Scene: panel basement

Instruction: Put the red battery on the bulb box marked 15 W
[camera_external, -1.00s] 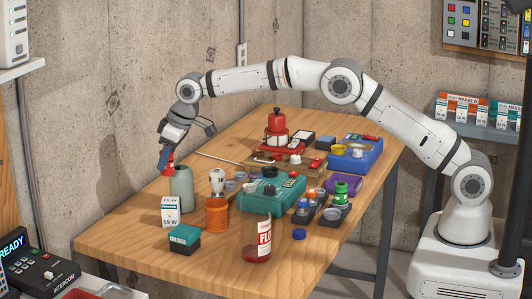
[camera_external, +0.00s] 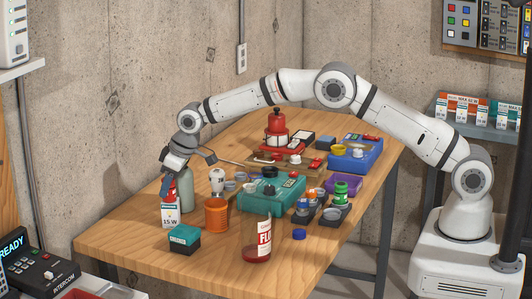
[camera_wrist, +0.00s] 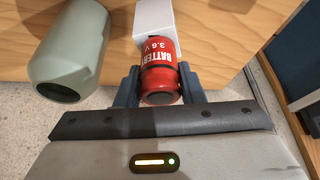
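The red battery (camera_wrist: 158,58), marked 3.6 V, is upright between the fingers of my gripper (camera_wrist: 159,86) in the wrist view. The fingers lie close against both its sides, so my gripper is shut on it. In the external view the red battery (camera_external: 166,189) shows partly behind the fingers of my gripper (camera_external: 170,180), right at the top of the white bulb box (camera_external: 171,215) marked 15 W. The box stands upright near the table's left edge. In the wrist view the box (camera_wrist: 154,20) shows beyond the battery. Whether the battery's base touches the box top is hard to tell.
A grey-green bottle (camera_external: 186,192) stands close beside the box, and also shows in the wrist view (camera_wrist: 70,50). The table's front left (camera_external: 130,245) is clear.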

